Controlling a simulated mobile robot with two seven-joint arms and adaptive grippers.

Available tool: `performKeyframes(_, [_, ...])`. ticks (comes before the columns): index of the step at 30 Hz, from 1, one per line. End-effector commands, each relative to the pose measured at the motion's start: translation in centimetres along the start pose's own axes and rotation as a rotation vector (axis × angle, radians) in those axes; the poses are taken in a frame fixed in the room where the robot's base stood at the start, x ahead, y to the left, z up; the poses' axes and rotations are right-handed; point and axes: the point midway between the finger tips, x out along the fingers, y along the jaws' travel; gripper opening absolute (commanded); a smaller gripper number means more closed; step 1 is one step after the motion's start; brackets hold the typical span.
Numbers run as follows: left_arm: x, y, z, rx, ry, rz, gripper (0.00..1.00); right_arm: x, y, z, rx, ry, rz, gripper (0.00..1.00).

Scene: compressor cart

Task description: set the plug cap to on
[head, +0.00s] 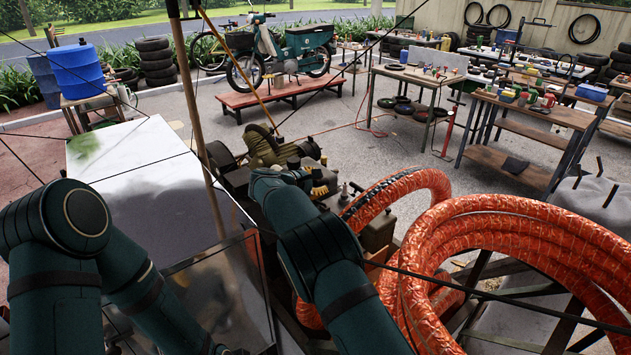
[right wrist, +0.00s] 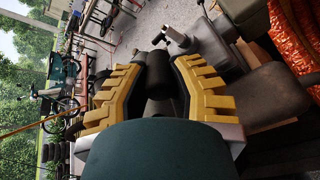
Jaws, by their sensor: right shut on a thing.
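My right gripper (head: 318,183) reaches over the compressor machinery (head: 265,150) in the middle of the head view. In the right wrist view, its yellow-ridged fingers (right wrist: 160,66) are shut on a dark cylindrical piece (right wrist: 159,78), which looks like the plug cap. A paler round part shows just below the cap between the fingers. The cap's exact seating, and whether it stands on or off, cannot be told. In the head view the cap is too small and covered to make out. My left arm comes in at the left, and its gripper is out of view.
Thick orange hose coils (head: 500,215) stand close to the right of my right arm. A wooden pole (head: 190,110) rises left of the machinery, beside a pale flat panel (head: 130,150). Worktables (head: 525,110) and a red bench (head: 275,97) stand farther back, with open paving between.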

Motion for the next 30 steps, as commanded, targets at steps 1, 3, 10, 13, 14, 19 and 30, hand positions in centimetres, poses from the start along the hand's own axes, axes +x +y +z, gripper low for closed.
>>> performKeyframes(1, [-1.2,0.4,-0.1,0.000,0.000,0.001,0.67,0.1,0.5,0.6,0.008,0.028,-0.021,0.00])
performKeyframes(3, [-2.2,0.7,-0.3,-0.001,0.001,0.003,0.67,0.5,0.7,0.9,0.016,0.071,-0.055,0.00])
performKeyframes(10, [-3.6,1.4,-0.6,0.003,-0.002,0.004,0.67,2.1,1.0,1.5,0.038,0.222,-0.171,0.00])
performKeyframes(13, [-3.6,1.4,-0.6,0.004,-0.002,0.004,0.67,2.6,1.0,1.6,0.042,0.263,-0.202,0.00])
performKeyframes(14, [-3.6,1.4,-0.6,0.004,-0.002,0.004,0.67,2.7,1.0,1.6,0.044,0.274,-0.210,0.00])
performKeyframes(19, [-3.6,1.3,-0.5,0.004,-0.002,0.004,0.67,3.3,1.1,1.8,0.049,0.323,-0.247,0.00])
performKeyframes(30, [-3.6,1.4,-0.6,0.004,-0.002,0.004,0.67,4.0,1.1,1.9,0.057,0.385,-0.296,0.00])
